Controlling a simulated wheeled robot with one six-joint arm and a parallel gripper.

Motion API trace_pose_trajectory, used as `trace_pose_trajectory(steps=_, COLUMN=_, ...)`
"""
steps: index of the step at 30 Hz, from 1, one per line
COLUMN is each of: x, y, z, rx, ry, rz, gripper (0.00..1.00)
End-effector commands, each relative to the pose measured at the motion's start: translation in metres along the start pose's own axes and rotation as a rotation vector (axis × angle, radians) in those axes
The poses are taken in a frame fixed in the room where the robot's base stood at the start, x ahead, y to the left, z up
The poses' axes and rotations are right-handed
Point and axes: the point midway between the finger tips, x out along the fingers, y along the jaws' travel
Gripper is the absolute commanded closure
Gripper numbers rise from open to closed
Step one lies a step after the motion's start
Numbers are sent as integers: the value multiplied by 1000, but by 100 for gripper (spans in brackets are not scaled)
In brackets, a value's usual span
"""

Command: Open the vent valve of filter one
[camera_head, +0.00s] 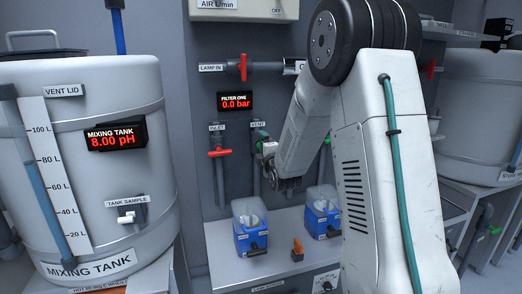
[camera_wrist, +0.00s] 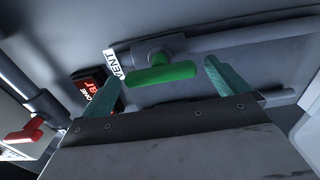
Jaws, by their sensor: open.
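The vent valve has a green handle (camera_wrist: 160,77) on a grey pipe, with a white VENT label (camera_wrist: 113,64) beside it. In the wrist view the handle lies between and beyond the two teal fingertips of my gripper (camera_wrist: 166,80). The fingers are apart, and I cannot tell whether either touches the handle. In the head view the VENT label (camera_head: 258,125) shows on the wall panel, and my gripper (camera_head: 262,140) is just below it. My arm and gripper hide most of the valve there. The FILTER ONE display (camera_head: 235,102) reads 0.0 bar.
The red inlet valve handle (camera_head: 219,153) is left of the vent valve; a red handle (camera_wrist: 25,131) also shows in the wrist view. Two blue containers (camera_head: 250,229) and an orange item (camera_head: 297,249) stand on the bench below. The mixing tank (camera_head: 90,180) fills the left side.

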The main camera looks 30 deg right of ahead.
Motion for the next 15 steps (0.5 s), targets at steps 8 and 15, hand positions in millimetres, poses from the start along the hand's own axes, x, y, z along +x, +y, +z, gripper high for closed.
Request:
trace_pose_trajectory(steps=8, x=-47, y=0, z=0, rx=0, ry=0, rz=-2, gripper=1)
trace_pose_trajectory(steps=15, x=-60, y=0, z=-1, rx=-1, ry=1, rz=-1, gripper=1)
